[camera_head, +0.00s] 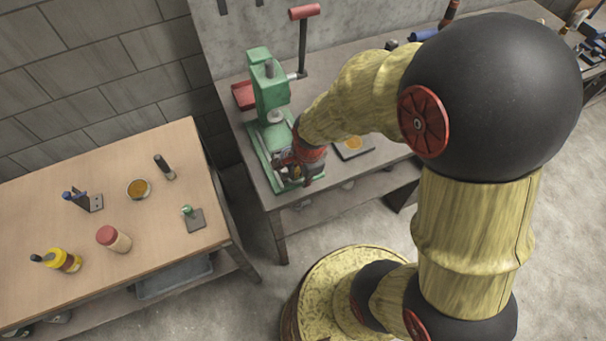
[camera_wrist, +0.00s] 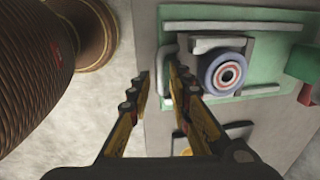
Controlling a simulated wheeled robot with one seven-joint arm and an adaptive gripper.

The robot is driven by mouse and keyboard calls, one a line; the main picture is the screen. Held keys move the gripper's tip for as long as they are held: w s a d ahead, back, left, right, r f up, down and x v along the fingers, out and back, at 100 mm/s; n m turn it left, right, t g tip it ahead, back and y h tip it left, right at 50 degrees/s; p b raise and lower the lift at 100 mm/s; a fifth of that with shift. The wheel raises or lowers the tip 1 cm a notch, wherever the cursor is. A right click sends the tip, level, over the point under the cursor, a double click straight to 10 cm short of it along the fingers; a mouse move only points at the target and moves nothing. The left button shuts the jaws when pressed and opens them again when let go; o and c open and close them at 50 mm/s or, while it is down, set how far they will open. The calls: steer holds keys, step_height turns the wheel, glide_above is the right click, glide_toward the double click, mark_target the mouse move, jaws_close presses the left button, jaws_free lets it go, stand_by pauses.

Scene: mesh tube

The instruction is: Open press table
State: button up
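The green press (camera_head: 270,95) stands on the grey bench, with a lever that has a red grip (camera_head: 304,12). In the wrist view its green base (camera_wrist: 255,27) carries a round blue-grey piece with a red ring (camera_wrist: 228,74) and grey bars. A grey handle-like bar (camera_wrist: 167,66) stands at the base's near edge. My gripper (camera_wrist: 158,72) is open, its fingers apart with the right fingertip close to this bar. Whether they touch, I cannot tell. In the head view my gripper (camera_head: 293,172) is at the press's front and hides part of its base.
A wooden table (camera_head: 60,190) at left holds a red-capped bottle (camera_head: 114,239), a yellow bottle (camera_head: 62,260) and small tools. A dark plate with an orange disc (camera_head: 354,145) lies on the bench right of the press. Floor between the tables is clear.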

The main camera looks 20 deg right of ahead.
steer(key=shift+o, duration=0.6)
steer(key=shift+w+r, duration=0.1)
steer(key=shift+r, duration=0.55)
step_height(320, 180, up, 11)
steer(key=s, duration=0.2)
steer(key=shift+f, duration=0.15)
